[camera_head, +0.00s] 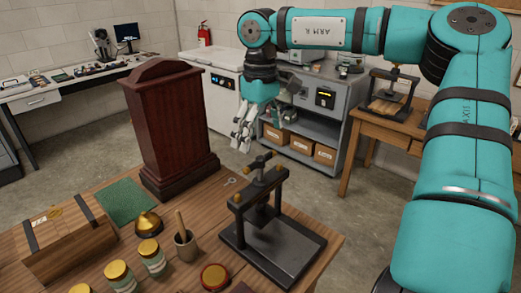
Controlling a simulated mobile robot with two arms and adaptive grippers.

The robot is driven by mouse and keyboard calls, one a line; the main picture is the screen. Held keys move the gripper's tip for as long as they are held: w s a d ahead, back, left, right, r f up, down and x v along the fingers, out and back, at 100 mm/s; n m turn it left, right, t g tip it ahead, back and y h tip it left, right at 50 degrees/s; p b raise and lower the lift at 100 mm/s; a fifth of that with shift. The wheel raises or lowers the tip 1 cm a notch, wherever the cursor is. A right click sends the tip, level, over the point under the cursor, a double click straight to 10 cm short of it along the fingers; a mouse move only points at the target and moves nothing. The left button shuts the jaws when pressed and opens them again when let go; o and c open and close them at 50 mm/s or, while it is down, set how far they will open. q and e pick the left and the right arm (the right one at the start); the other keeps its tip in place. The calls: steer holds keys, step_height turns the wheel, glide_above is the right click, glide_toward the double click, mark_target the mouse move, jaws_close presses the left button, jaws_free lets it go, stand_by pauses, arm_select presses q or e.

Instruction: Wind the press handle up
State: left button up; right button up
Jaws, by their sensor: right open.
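A black screw press (272,243) stands on the near wooden table, with a flat base, two posts and a crossbeam. Its handle (258,162) is a short bar with brass-coloured ends on top of the central screw. The pressing plate (262,214) hangs under the crossbeam; its exact gap to the base is hard to tell. My right gripper (240,143) is open and empty, pointing down, seen above and slightly left of the handle and apart from it. My left gripper is out of view.
A tall dark wooden cabinet (168,120) stands left of the press, close to my right gripper. A mortar with pestle (186,245), jars (152,258), a small key-like item (230,181) and a wooden box (68,245) share the table. Another press (388,100) stands on the right-hand table.

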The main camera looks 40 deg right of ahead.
mark_target(261, 157)
steer(key=shift+r, duration=2.8)
steer(key=shift+f, duration=0.1)
